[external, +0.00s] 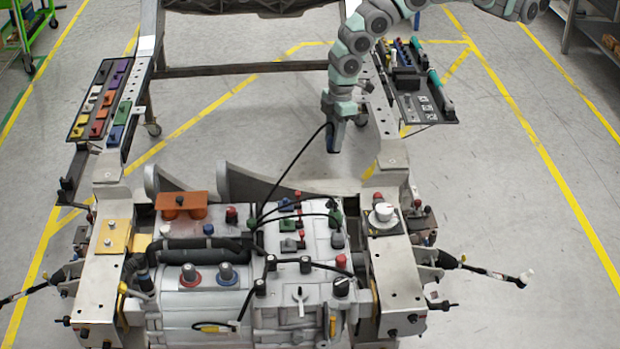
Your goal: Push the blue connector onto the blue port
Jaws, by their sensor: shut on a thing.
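My gripper (333,130) hangs from the arm over the open gap behind the chassis block, at the inner side of the right rail. It is shut on a dark blue piece, which looks like the blue connector (331,143). A black cable (293,165) runs from it down to the top of the block. The connector is above and behind the block, apart from it. A small blue part (286,205) shows among red and green parts on the block's top. I cannot tell whether this is the blue port.
The silver chassis block (200,312) sits between two metal rails. A left tray (78,142) holds coloured blocks; a right tray (437,118) holds tools. An orange part (181,200), a white knob (382,212) and black hoses rise around the block's top.

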